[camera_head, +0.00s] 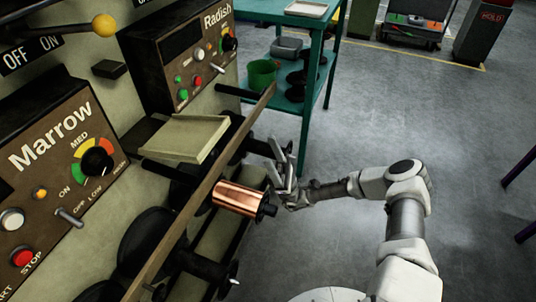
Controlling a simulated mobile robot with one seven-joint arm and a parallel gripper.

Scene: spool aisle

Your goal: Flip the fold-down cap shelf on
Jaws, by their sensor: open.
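A cream, shallow-rimmed panel (187,138), which looks like the fold-down cap shelf, juts from the machine front below the Radish control box. It appears close to level, tilted in the picture; its hinge is not clear. My gripper (277,163) is to the right of the shelf, beyond a long brown rail (203,190), apart from the shelf. Its fingers are open, and I see nothing held between them. A copper spool (240,197) on a dark spindle is just below and left of my gripper; I cannot tell whether they touch.
The Marrow control box (62,165) and the Radish control box (180,52) are on the machine at left. A lever with a yellow knob (104,25) is above. A teal rack (318,75) holds a green pot (262,74).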

